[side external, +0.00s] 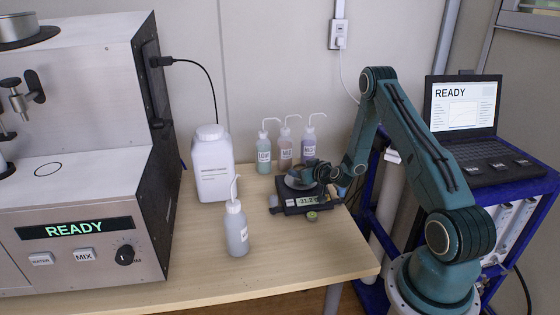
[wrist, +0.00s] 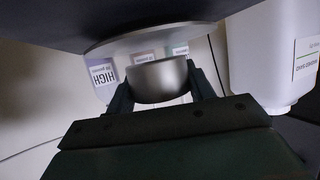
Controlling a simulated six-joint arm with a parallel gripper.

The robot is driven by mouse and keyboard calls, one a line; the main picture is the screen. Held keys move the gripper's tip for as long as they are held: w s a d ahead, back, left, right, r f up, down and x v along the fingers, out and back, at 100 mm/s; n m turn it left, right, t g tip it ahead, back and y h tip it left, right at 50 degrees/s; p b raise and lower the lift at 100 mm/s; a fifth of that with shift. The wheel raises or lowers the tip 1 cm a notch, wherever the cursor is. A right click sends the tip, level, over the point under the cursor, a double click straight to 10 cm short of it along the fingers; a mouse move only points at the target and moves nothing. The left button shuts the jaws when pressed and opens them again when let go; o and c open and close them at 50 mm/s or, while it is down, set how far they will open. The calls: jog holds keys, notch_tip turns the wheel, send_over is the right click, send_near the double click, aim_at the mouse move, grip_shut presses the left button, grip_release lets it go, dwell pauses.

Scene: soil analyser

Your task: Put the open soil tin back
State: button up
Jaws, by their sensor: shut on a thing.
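In the wrist view, which looks upside down, a grey metal tin (wrist: 157,82) is between the two fingers of my gripper (wrist: 160,88). My gripper is shut on it. The tin is against or very close to a pale round pan (wrist: 110,47); I cannot tell if they touch. The inside of the tin is hidden. In the side view my gripper (side external: 320,174) is low over the dark balance (side external: 295,204), at its back right. The balance's lit display reads about 31.2, and the tin is hard to make out there.
Three labelled wash bottles (side external: 285,150) stand behind the balance. A big white container (side external: 212,165) and a nearer wash bottle (side external: 236,230) stand to its left. The analyser (side external: 75,170) reads READY, as does the laptop (side external: 465,108). The front right table is clear.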

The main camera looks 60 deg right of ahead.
notch_tip(320, 180, up, 18)
jog(key=shift+r, duration=0.25)
dwell(0.5)
dwell(0.5)
jog(key=a+f+n+t+y, duration=0.1)
jog(key=a+n+y, duration=0.3)
jog(key=a, duration=2.7)
jog(key=shift+s+a+n+y, duration=0.3)
jog(key=shift+s+y, duration=0.05)
jog(key=shift+y, duration=0.25)
jog(key=shift+d+f+m+h, duration=0.3)
jog(key=shift+m+h, duration=0.3)
jog(key=shift+h, duration=0.1)
jog(key=shift+w+d+m+h, duration=0.1)
jog(key=shift+d+m+h, duration=0.3)
jog(key=shift+m+h, duration=0.45)
